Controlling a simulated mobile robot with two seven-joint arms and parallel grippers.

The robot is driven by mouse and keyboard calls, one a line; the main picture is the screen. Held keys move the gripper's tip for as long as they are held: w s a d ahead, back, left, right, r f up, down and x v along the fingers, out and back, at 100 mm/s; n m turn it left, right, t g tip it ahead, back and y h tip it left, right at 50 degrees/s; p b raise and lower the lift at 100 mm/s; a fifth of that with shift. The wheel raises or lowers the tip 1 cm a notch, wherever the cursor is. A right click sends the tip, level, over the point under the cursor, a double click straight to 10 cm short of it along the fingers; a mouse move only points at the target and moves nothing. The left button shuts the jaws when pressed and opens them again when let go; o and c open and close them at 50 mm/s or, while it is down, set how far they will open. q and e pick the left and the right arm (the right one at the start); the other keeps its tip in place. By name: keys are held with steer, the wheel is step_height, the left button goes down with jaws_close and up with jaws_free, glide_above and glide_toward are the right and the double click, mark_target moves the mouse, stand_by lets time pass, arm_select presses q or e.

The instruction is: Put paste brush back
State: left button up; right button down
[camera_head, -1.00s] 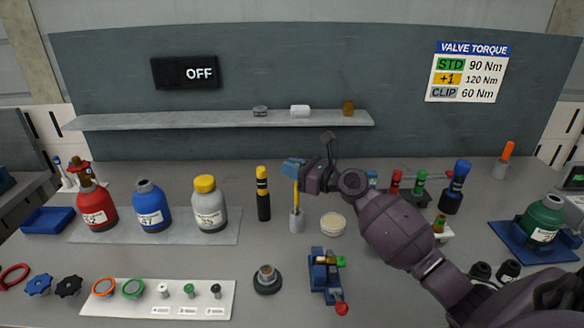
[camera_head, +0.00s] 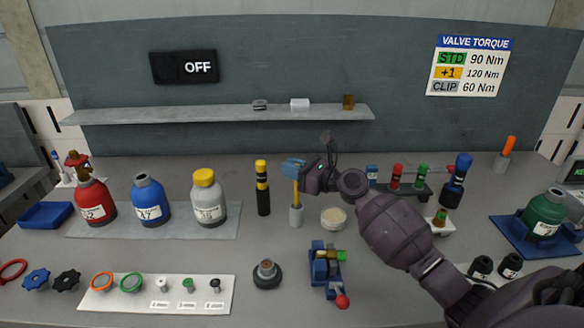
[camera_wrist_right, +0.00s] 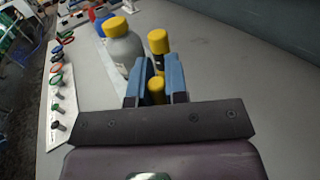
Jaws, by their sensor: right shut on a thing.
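The paste brush has a yellow handle (camera_head: 296,190) and stands upright with its lower end inside a small grey cup (camera_head: 296,216). My right gripper (camera_head: 293,168), with blue fingers, is shut on the top of the handle. In the right wrist view the yellow handle end (camera_wrist_right: 156,88) shows between the two blue fingers. The brush's bristles are hidden in the cup. A round tub of pale paste (camera_head: 333,217) stands just right of the cup. My left gripper is not in view.
A black and yellow cylinder (camera_head: 262,188) stands close left of the cup. A grey yellow-capped bottle (camera_head: 208,199) is farther left. A blue clamp fixture (camera_head: 326,268) and a dark round valve base (camera_head: 266,274) lie in front. A shelf (camera_head: 220,115) runs along the back.

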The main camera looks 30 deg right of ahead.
steer(key=shift+f+b, duration=0.5)
steer(key=shift+f, duration=0.9)
steer(key=shift+f+b, duration=0.25)
steer(key=shift+b, duration=0.15)
steer(key=c, duration=1.1)
jaws_free()
steer(key=shift+o, duration=0.2)
step_height(320, 180, up, 6)
steer(key=p, duration=0.6)
steer(key=shift+p, duration=0.35)
